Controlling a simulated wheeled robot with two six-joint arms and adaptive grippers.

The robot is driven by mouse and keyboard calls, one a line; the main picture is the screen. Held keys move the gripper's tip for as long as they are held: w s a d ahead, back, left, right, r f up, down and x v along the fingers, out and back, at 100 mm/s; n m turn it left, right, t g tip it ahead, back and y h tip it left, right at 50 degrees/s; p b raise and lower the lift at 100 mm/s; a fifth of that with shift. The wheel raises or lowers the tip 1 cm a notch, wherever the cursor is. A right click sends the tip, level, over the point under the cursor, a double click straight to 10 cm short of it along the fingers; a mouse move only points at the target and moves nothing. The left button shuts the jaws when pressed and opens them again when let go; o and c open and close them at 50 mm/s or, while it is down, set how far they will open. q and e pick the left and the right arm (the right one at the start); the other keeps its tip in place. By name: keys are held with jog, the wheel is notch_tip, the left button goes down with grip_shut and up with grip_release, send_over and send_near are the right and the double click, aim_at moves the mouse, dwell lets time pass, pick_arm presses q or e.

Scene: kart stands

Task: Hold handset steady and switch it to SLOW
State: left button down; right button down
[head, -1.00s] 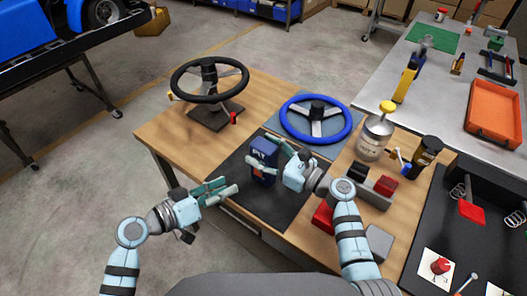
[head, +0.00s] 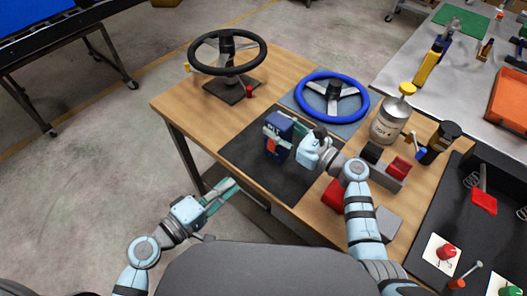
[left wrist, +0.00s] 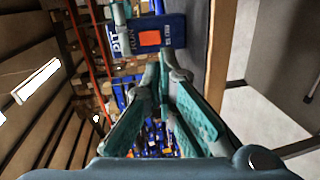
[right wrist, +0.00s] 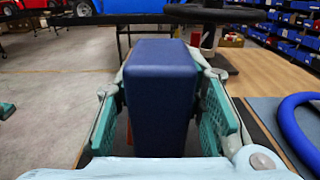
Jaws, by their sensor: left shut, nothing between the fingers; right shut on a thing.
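The handset is a dark blue upright box (head: 279,135) with white lettering and an orange-red patch on its front, standing at the dark mat (head: 245,136) on the wooden table. My right gripper (head: 292,130) is shut on the handset from the right; its green pads flank the blue body in the right wrist view (right wrist: 163,100). My left gripper (head: 229,187) is shut and empty, off the table's front edge, left of and nearer than the handset. In the left wrist view the handset's orange patch (left wrist: 150,38) shows beyond my fingertips. The patch's markings are too small to read.
A black steering wheel (head: 228,50) on a stand and a blue steering wheel (head: 331,96) stand behind the handset. A silver jar (head: 388,122), a dark jar (head: 440,142) and red and grey blocks (head: 389,168) are to the right. Floor left of the table is clear.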

aim_at(269, 150)
pick_arm(q)
jog(key=shift+w+a+n, duration=0.2)
jog(key=shift+w+n, duration=0.1)
jog(key=shift+n, duration=0.3)
jog(key=shift+w+d, duration=0.1)
jog(key=x, duration=1.3)
jog(key=shift+w+d+f, duration=0.1)
jog(key=shift+w, duration=0.15)
jog(key=shift+w+d+f, duration=0.25)
jog(key=shift+w+d, duration=0.05)
jog(key=shift+w, duration=0.1)
jog(key=s+a+f, duration=0.2)
jog(key=s+a, duration=0.6)
jog(key=s, duration=0.3)
